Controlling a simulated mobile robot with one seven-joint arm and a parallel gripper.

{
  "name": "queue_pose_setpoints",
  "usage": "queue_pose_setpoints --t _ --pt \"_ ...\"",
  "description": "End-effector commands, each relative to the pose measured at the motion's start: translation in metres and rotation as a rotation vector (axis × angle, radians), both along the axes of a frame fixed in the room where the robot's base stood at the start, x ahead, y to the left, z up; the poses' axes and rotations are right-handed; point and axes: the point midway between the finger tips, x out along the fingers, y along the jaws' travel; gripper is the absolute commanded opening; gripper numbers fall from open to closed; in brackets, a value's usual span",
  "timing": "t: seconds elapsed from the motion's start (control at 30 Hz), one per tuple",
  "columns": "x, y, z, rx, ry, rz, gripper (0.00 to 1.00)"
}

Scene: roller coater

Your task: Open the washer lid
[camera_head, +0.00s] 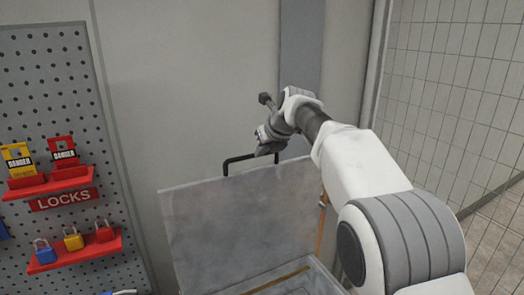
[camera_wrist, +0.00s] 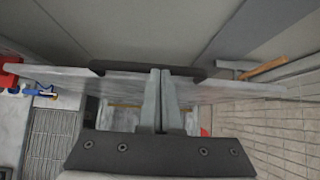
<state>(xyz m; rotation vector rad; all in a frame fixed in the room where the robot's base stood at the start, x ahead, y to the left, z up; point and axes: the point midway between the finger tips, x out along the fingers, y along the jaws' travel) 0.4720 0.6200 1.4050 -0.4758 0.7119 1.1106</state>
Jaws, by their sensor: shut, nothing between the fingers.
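The washer lid (camera_head: 240,220) is a grey metal panel that stands raised, at a steep tilt, above the washer (camera_head: 300,280). The washer's top opening shows below it. A black bar handle (camera_head: 240,160) sits on the lid's upper edge. In the wrist view the lid (camera_wrist: 225,90) spans the picture, with the handle (camera_wrist: 115,66) along its edge. My gripper (camera_head: 268,149) is at the right end of the handle in the head view. Its fingers (camera_wrist: 160,73) are together, with nothing between them, and overlap the handle in the wrist view. I cannot tell whether they touch it.
A pegboard (camera_head: 60,120) stands at the left, with red shelves of padlocks (camera_head: 72,240) and danger tags (camera_head: 62,150). A grey wall (camera_head: 200,90) is close behind the lid. A tiled wall (camera_head: 450,90) is at the right.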

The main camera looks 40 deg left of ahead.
Motion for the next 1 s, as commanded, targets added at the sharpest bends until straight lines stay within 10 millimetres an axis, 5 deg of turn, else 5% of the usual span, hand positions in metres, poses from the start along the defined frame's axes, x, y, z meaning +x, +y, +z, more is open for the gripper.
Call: queue_pose_setpoints --t 0.33,1.0 --pt "-0.008 -0.021 0.022 0.002 -0.002 -0.001 0.00" --pt "-0.043 -0.106 0.120 0.001 0.000 -0.001 0.00"
